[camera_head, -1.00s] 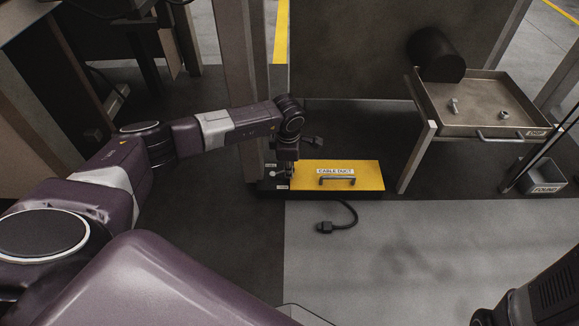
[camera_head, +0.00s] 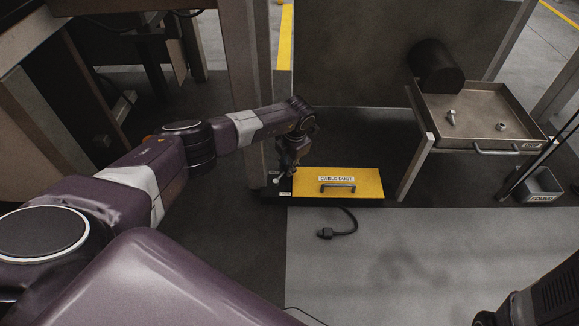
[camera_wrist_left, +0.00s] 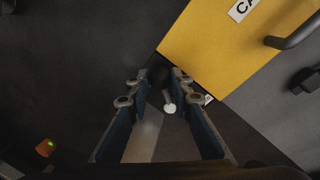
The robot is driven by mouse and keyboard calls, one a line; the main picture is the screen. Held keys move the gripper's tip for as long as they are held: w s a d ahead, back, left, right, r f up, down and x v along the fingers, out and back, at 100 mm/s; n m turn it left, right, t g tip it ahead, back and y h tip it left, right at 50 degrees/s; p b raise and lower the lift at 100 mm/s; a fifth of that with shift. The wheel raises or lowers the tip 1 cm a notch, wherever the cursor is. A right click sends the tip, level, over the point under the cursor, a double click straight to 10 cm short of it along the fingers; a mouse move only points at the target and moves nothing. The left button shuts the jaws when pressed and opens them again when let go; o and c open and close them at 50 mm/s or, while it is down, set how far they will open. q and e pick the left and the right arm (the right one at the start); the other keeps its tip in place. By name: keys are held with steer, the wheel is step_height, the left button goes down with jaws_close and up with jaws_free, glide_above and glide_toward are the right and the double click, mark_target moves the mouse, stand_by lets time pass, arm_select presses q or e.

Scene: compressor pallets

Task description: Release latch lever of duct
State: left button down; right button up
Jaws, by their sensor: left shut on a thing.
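The yellow cable duct cover (camera_head: 362,184) lies on the floor, with a dark handle and a "CABLE DUCT" label. It also fills the upper right of the left wrist view (camera_wrist_left: 215,50). The latch lever (camera_wrist_left: 169,107), with a pale round end, is at the cover's left corner. In the head view its pale end (camera_head: 276,181) shows just left of my gripper. My left gripper (camera_wrist_left: 157,85) is shut on the lever, its fingertips on either side of it. In the head view the gripper (camera_head: 284,177) is tilted and partly hides the latch.
A cable with a dark plug (camera_head: 326,233) lies in front of the duct. A post (camera_head: 246,90) stands close behind my left gripper. A metal tray table (camera_head: 470,118) with loose parts stands at the right, near a "FOUND" bin (camera_head: 541,184).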

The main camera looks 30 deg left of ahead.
arm_select(q)
steer(key=shift+a+n, duration=0.5)
steer(key=shift+n, duration=0.5)
steer(key=c, duration=1.7)
jaws_free()
steer(key=shift+r, duration=0.1)
steer(key=shift+w+d+r, duration=0.1)
steer(key=shift+r, duration=0.2)
steer(key=r, duration=0.3)
steer(key=d+r, duration=0.1)
steer(key=r, duration=0.3)
steer(key=d+r, duration=0.1)
steer(key=r, duration=0.3)
steer(key=shift+s, duration=0.3)
